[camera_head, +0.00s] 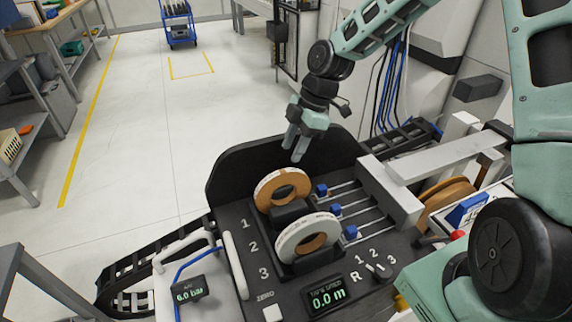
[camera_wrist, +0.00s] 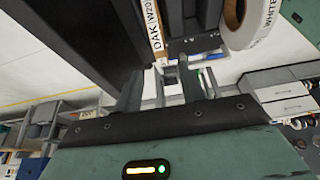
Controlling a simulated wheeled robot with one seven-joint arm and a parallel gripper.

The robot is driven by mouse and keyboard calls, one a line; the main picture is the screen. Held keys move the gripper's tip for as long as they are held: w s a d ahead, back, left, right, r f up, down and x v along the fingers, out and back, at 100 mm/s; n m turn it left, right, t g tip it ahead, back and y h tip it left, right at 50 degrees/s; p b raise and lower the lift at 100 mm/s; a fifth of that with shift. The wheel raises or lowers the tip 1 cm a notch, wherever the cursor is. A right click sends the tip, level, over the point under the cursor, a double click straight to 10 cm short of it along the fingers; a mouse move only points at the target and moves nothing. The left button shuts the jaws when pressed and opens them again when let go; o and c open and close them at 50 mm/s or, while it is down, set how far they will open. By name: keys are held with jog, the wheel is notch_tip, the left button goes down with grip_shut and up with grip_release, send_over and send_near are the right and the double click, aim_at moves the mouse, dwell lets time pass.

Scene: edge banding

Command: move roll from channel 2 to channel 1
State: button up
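A tan roll (camera_head: 270,187) stands upright in the black holder (camera_head: 222,170), in line with the label 1. Its narrow edge with lettering shows in the wrist view (camera_wrist: 156,30). A white roll (camera_head: 289,240) stands nearer the front, in line with the label 3; it shows at the upper right of the wrist view (camera_wrist: 238,35). Between them, in line with the label 2, I see a black block (camera_head: 289,211) and no roll. My gripper (camera_head: 296,156) is above and behind the tan roll, clear of it. Its fingers (camera_wrist: 162,85) are apart with nothing held between them.
Blue clips (camera_head: 336,210) on rods sit right of the rolls, beside a grey block (camera_head: 389,192). The holder's tall black back wall rises behind the rolls. A numbered selector knob (camera_head: 379,271) and a tape-speed display (camera_head: 327,298) are in front. Open floor lies left.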

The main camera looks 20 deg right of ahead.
jog(key=s+a+r+m+h, duration=0.1)
jog(key=s+a+r+m, duration=0.1)
jog(key=s, duration=0.7)
jog(key=s+a+r+m+h, duration=0.1)
jog(key=s+a+r+m, duration=0.2)
jog(key=s, duration=0.6)
jog(key=s+a+r+m+h, duration=0.1)
jog(key=s+a+r+m, duration=0.2)
jog(key=s, duration=0.7)
jog(key=shift+a+r+m+h, duration=0.25)
jog(key=shift+a+m+h, duration=0.15)
jog(key=shift+a+m, duration=0.7)
jog(key=shift+o, duration=0.3)
jog(key=shift+d, duration=0.1)
